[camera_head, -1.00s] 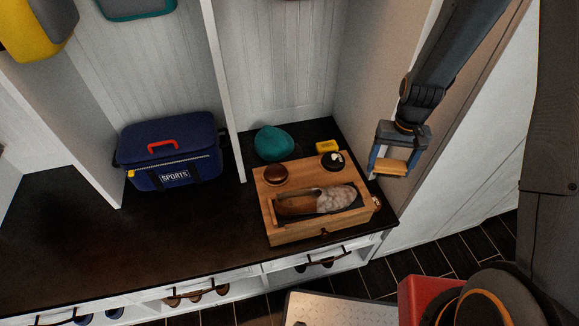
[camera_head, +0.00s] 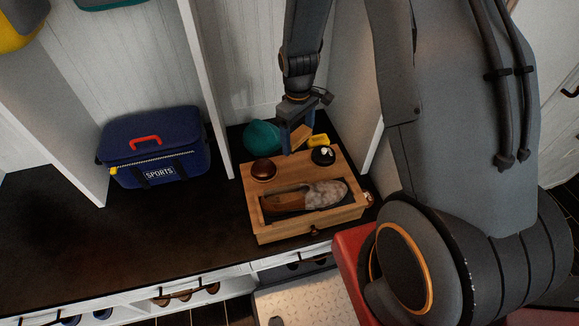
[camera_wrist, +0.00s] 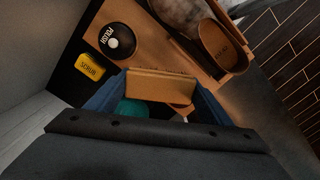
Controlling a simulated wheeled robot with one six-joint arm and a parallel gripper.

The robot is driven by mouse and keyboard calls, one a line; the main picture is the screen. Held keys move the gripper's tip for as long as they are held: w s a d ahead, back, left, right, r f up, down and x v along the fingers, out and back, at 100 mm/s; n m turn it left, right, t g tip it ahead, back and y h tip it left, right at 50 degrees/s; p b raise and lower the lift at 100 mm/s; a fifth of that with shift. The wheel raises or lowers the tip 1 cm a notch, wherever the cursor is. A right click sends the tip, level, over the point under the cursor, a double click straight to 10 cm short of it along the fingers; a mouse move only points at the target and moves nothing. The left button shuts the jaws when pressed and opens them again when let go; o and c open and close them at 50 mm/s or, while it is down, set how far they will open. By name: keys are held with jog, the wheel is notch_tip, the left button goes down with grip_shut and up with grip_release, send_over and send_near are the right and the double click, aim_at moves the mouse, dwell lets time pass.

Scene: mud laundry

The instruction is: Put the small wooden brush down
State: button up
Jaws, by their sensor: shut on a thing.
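My gripper (camera_head: 297,141) is shut on the small wooden brush (camera_head: 302,134), above the back part of the wooden box on the bench. In the wrist view the brush (camera_wrist: 161,86) is a tan block held between the two blue fingers. The wooden box (camera_head: 283,231) holds a brown shoe with a pale, dusty toe (camera_head: 309,196) in its recess. A dark round polish tin (camera_head: 323,156) and a brown round item (camera_head: 263,169) sit on its top. I cannot tell whether the brush touches anything below.
A yellow scrub block (camera_wrist: 91,68) lies beside the box, and a teal rounded item (camera_head: 262,136) sits behind it. A navy sports bag (camera_head: 156,150) stands to the left. The dark bench top (camera_head: 130,235) is clear at front left. White partitions (camera_head: 208,85) flank this cubby.

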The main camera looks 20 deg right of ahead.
aim_at(294, 164)
jog(key=n, duration=0.2)
jog(key=w+f+n+b, duration=0.1)
jog(key=n, duration=0.1)
jog(key=w+f+n+b, duration=0.1)
jog(key=n, duration=0.2)
jog(key=shift+f, duration=0.2)
jog(key=shift+w+f+n, duration=0.2)
jog(key=shift+f+n, duration=0.55)
jog(key=shift+f, duration=1.05)
jog(key=shift+w+f+n, duration=0.15)
jog(key=shift+f+n, duration=0.55)
jog(key=shift+f, duration=1.1)
jog(key=shift+w+f+n, duration=0.2)
jog(key=shift+f+n, duration=0.55)
jog(key=shift+f, duration=1.05)
jog(key=shift+f, duration=0.1)
jog(key=o, duration=1.4)
